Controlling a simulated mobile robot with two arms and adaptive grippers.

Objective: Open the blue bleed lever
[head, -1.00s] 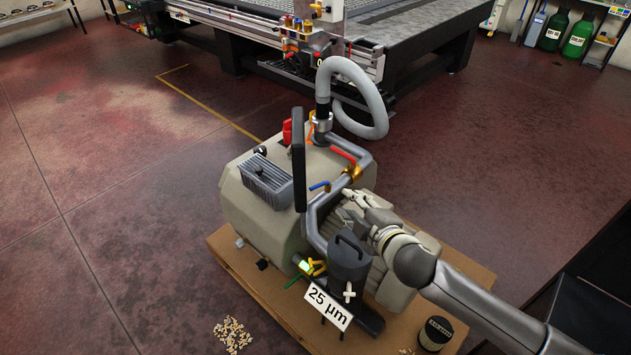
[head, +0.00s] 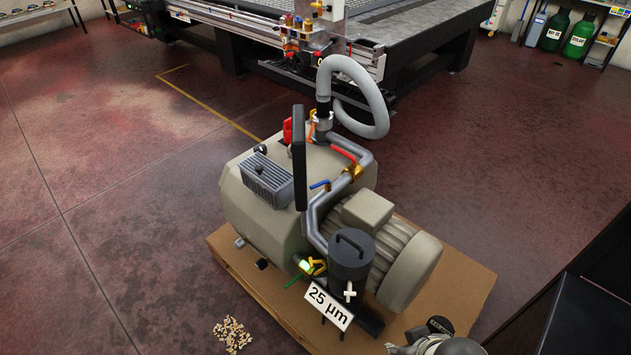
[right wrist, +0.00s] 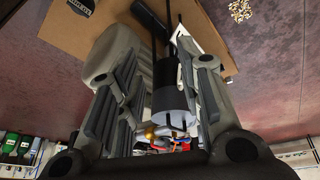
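The blue bleed lever (head: 320,185) is a small blue handle on the grey pipework of the pump (head: 265,205) in the head view. It points left from the pipe, close to the black upright panel. My right gripper (right wrist: 155,58) has its fingers spread with a clear gap in the right wrist view. Nothing is held, and the black canister shows beyond the gap. In the head view, part of my right arm shows at the bottom right edge, well apart from the lever. I cannot make out the blue lever surely in the wrist view. My left gripper is not in view.
A red lever (head: 343,153) and a brass fitting (head: 353,172) sit beside the blue lever. The black canister (head: 351,256) stands in front, by the "25 µm" label (head: 328,305). The black panel (head: 299,158) rises at the left. The motor (head: 405,265) is right of the canister.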

